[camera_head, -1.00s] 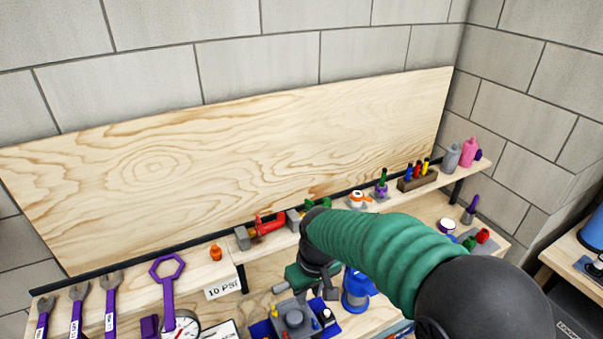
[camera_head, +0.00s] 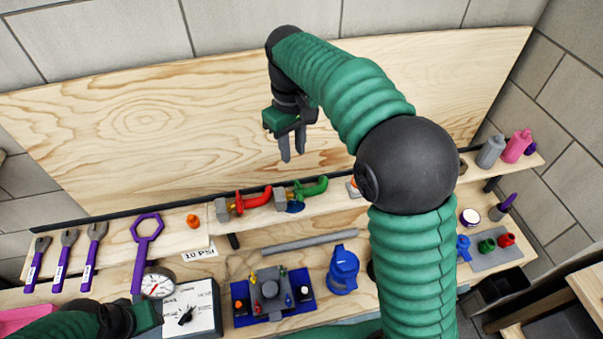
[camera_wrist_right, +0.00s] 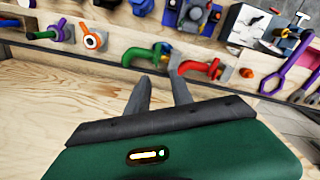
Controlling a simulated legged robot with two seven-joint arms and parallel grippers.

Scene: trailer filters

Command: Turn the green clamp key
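The green clamp (camera_head: 312,187) lies on the upper shelf, beside the red clamp (camera_head: 254,200); each has a grey block at its left end. A separate key part on the green clamp is too small to make out. In the right wrist view the green clamp (camera_wrist_right: 150,54) is beyond the fingertips, left of the red clamp (camera_wrist_right: 198,68). My right gripper (camera_head: 292,158) points down above the shelf, in front of the wood panel. Its fingers are apart with nothing between them, clear of the green clamp. My left gripper (camera_head: 148,314) is at the lower left, its fingers hidden.
An orange part (camera_head: 193,221) and a 10 PSI sign (camera_head: 198,253) are left of the clamps. Purple-handled wrenches lie farther left. A blue tray (camera_head: 240,318), a gauge (camera_head: 158,284) and a blue cup-like part (camera_head: 342,270) occupy the lower bench. The wood panel (camera_head: 130,130) stands behind.

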